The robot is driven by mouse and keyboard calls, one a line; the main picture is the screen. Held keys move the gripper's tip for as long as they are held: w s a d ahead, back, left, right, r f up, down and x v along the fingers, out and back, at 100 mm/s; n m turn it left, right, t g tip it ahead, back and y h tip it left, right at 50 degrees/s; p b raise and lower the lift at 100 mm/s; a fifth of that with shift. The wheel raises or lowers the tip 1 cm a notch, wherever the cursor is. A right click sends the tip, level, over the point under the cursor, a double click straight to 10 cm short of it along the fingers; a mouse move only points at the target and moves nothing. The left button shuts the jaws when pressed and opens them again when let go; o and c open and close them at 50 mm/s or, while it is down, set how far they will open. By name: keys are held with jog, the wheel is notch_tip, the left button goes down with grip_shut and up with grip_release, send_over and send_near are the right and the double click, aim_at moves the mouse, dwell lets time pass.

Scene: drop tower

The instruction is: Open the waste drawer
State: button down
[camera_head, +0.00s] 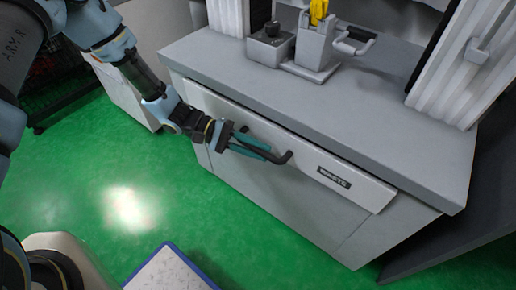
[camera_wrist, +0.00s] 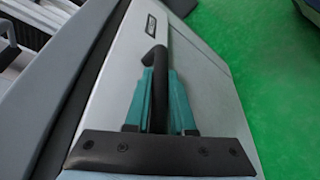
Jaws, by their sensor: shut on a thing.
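The waste drawer (camera_head: 315,177) is a light grey front below the worktop, with a dark "WASTE" label (camera_head: 334,177). In the head view its upper edge stands slightly proud of the cabinet; I cannot tell how far it is open. Its black bar handle (camera_head: 281,158) runs along the front. My gripper (camera_head: 266,151) has teal fingers and is shut on the handle. In the wrist view the handle (camera_wrist: 157,60) lies between the two fingers (camera_wrist: 160,95), and the drawer front (camera_wrist: 205,85) fills the middle.
The grey worktop (camera_head: 400,150) overhangs the drawer and carries a small fixture (camera_head: 317,48) with a yellow part and a black-handled clamp. Green floor (camera_head: 120,190) lies open in front. A blue-edged white board (camera_head: 168,272) shows at the bottom.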

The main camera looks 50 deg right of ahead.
jog(key=a+p, duration=0.4)
jog(key=a, duration=1.7)
jog(key=shift+a, duration=0.25)
jog(key=c, duration=0.8)
grip_release()
jog(key=shift+o, duration=0.2)
jog(key=v, duration=1)
jog(key=shift+w, duration=0.35)
jog(key=shift+a+r, duration=0.1)
